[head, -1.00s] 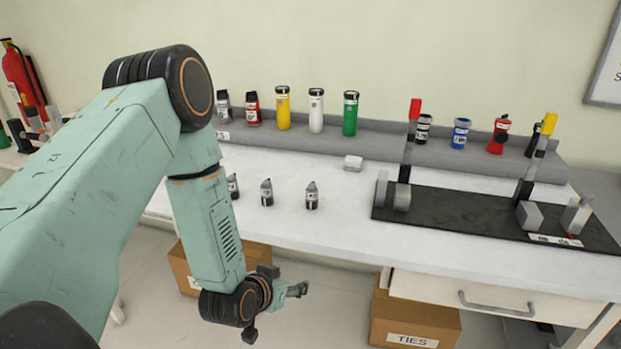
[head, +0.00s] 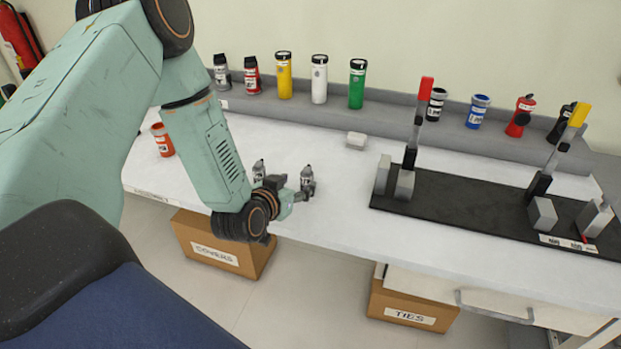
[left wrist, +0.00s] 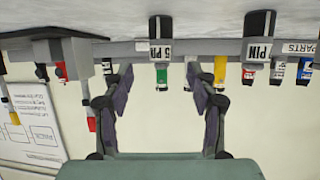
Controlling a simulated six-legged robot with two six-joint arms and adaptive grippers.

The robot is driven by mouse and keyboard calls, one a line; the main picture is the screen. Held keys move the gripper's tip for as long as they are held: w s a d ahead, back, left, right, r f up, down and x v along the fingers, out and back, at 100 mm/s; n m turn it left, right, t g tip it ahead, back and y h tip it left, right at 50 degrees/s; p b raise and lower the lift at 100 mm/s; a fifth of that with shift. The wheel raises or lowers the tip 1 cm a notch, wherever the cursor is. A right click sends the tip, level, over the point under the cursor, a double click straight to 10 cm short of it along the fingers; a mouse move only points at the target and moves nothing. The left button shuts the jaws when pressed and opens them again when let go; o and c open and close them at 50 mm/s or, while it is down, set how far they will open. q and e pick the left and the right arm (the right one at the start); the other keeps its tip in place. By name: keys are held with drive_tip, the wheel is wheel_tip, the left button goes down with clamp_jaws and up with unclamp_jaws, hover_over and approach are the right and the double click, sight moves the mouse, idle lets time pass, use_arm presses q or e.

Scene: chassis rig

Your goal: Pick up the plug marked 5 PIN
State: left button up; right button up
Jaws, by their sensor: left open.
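The plug marked 5 PIN (left wrist: 160,48) hangs upside down in the left wrist view, dark with a white label, centred between my open fingers and past their tips. In the head view it looks to be the right-hand small grey plug (head: 307,180), standing upright near the bench's front edge. My left gripper (head: 300,194) is open and close to it, low and level; the fingers also show in the left wrist view (left wrist: 160,78). A second plug (head: 258,171) stands to the left; its label in the left wrist view (left wrist: 258,48) reads PIN. My right gripper is not seen.
Coloured cylinders, such as the green one (head: 357,84), line the grey back ledge. A black board (head: 450,210) with upright clamps lies to the right. A small white block (head: 356,140) and an orange cup-like part (head: 162,140) sit on the bench. Boxes stand below.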

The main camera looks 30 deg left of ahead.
sight(304, 179)
use_arm(q)
drive_tip(key=x, duration=0.6)
drive_tip(key=shift+a+b, duration=0.1)
drive_tip(key=shift+b, duration=0.25)
drive_tip(key=shift+w+f, duration=0.15)
drive_tip(key=shift+w, duration=0.35)
drive_tip(key=shift+w+a+f, duration=0.2)
drive_tip(key=shift+w, duration=0.05)
drive_tip(key=shift+s+d+r, duration=0.1)
drive_tip(key=shift+d, duration=0.05)
drive_tip(key=c, duration=0.9)
clamp_jaws()
